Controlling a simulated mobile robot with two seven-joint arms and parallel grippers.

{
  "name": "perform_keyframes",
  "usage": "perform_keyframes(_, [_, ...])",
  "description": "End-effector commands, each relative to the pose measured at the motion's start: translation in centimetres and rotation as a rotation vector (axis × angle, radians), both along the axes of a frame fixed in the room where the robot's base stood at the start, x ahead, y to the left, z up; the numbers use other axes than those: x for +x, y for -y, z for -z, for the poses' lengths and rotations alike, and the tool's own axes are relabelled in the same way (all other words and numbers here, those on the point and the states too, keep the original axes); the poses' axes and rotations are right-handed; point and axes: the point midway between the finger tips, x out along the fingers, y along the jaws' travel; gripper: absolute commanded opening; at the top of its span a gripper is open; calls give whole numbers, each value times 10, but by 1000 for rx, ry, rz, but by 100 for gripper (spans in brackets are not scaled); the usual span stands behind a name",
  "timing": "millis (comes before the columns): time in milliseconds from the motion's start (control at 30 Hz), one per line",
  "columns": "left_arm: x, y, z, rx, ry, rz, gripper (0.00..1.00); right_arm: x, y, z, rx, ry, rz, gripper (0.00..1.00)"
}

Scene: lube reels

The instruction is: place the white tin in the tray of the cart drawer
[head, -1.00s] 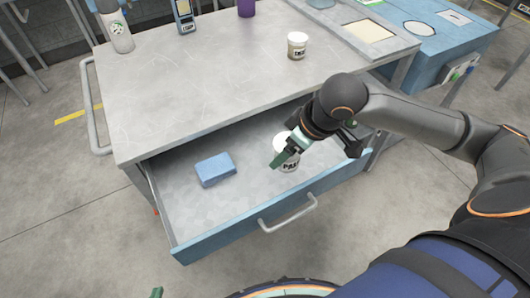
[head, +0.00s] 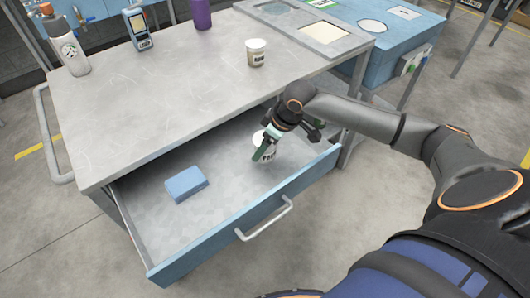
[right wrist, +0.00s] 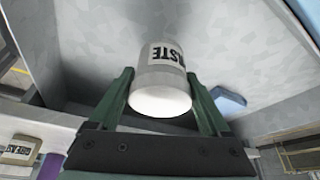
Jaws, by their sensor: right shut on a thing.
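The white tin (head: 269,151) is in the open cart drawer, toward its right end. The grey tray floor (head: 225,165) of the drawer lies under the tin. I cannot tell whether the tin touches it. My left gripper is not in view.
A blue box (head: 186,184) lies in the drawer left of the tin. The drawer front has a handle (head: 265,220).

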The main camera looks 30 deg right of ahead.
Motion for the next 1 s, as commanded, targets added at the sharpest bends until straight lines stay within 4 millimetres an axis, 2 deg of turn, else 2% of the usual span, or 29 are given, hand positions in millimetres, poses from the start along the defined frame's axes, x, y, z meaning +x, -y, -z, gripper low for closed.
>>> perform_keyframes(167, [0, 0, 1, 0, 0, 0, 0, 6, 4, 8, 2, 2, 1, 16])
perform_keyframes(400, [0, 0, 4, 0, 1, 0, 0, 6, 5, 39, 0, 0, 0, 16])
perform_keyframes(767, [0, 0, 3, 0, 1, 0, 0, 7, 5, 42, 1, 2, -1, 16])
perform_keyframes(800, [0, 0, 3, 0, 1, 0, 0, 6, 5, 43, -1, 1, -1, 83])
perform_keyframes(933, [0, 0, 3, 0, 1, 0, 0, 6, 5, 43, 0, 1, -1, 98])
perform_keyframes(1000, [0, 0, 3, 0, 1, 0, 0, 6, 5, 43, -1, 1, -1, 100])
